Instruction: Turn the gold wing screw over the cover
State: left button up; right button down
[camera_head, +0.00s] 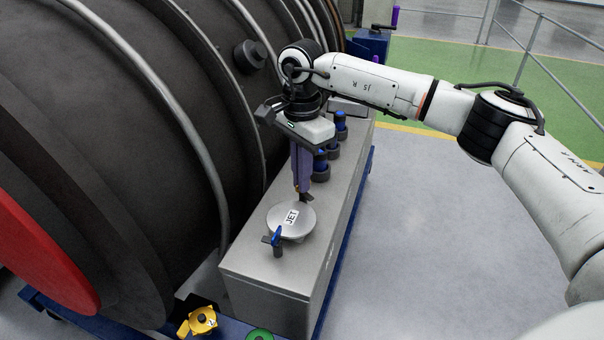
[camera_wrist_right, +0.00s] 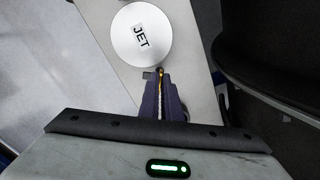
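The round silver cover (camera_head: 291,220) with a "JET" label lies on top of the grey metal box; it also shows in the right wrist view (camera_wrist_right: 124,50). My right gripper (camera_head: 302,188) points down at the cover's far edge. Its purple fingers (camera_wrist_right: 161,80) are close together. The gold wing screw (camera_wrist_right: 161,72) shows as a small gold sliver between the fingertips, with a dark clamp piece beside it; the rest is hidden by the fingers. A blue wing screw (camera_head: 277,236) on a dark clamp sits at the cover's near edge. My left gripper is not in view.
Several blue-topped dark fittings (camera_head: 333,150) stand on the box behind my gripper. The large dark engine casing (camera_head: 120,130) rises close on the left. A yellow part (camera_head: 202,320) and a green ring (camera_head: 259,334) lie at the front. Floor to the right is clear.

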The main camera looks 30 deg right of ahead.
jog(key=m+p, duration=0.1)
jog(key=m, duration=0.4)
jog(key=shift+w+r+m, duration=0.1)
jog(key=shift+m, duration=0.2)
jog(key=m, duration=0.5)
jog(key=shift+w+d+m+p, duration=0.1)
jog(key=shift+m+p, duration=0.25)
jog(key=shift+m, duration=0.05)
jog(key=c, duration=2)
grip_release()
notch_tip(320, 180, up, 10)
jog(key=shift+r+b, duration=0.15)
jog(key=shift+b, duration=0.25)
